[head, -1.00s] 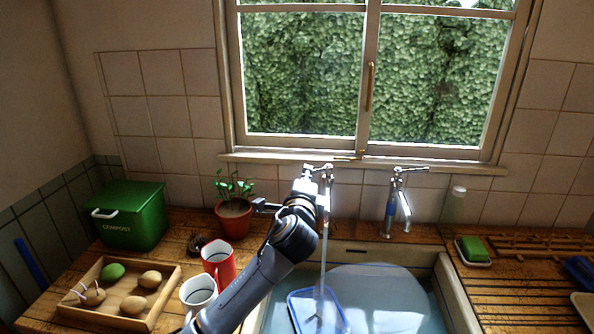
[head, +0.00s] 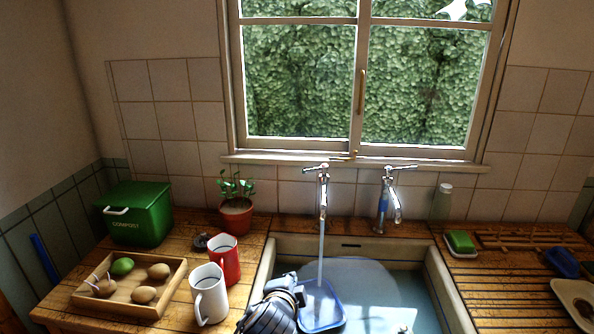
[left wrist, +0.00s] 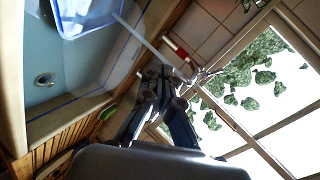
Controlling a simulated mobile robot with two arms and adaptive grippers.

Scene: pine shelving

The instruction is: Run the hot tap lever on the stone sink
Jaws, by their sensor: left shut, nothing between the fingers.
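The left tap (head: 323,190) stands behind the stone sink (head: 435,275), with its lever (head: 315,168) on top. A water stream (head: 321,250) falls from its spout. The left wrist view shows a red band (left wrist: 178,51) by this tap. The right tap (head: 384,200) has a blue band, and no water shows under it. My left gripper (left wrist: 158,80) is shut and empty, apart from the taps. In the head view its arm is low over the sink's front left, and the fingertips are hard to make out. My right gripper is not in view.
A blue-rimmed tub (head: 322,312) sits in the sink under the stream. A red mug (head: 226,262), a white mug (head: 208,296), a potted plant (head: 236,212) and a wooden tray (head: 160,306) stand left of the sink. A green soap (head: 461,241) lies right.

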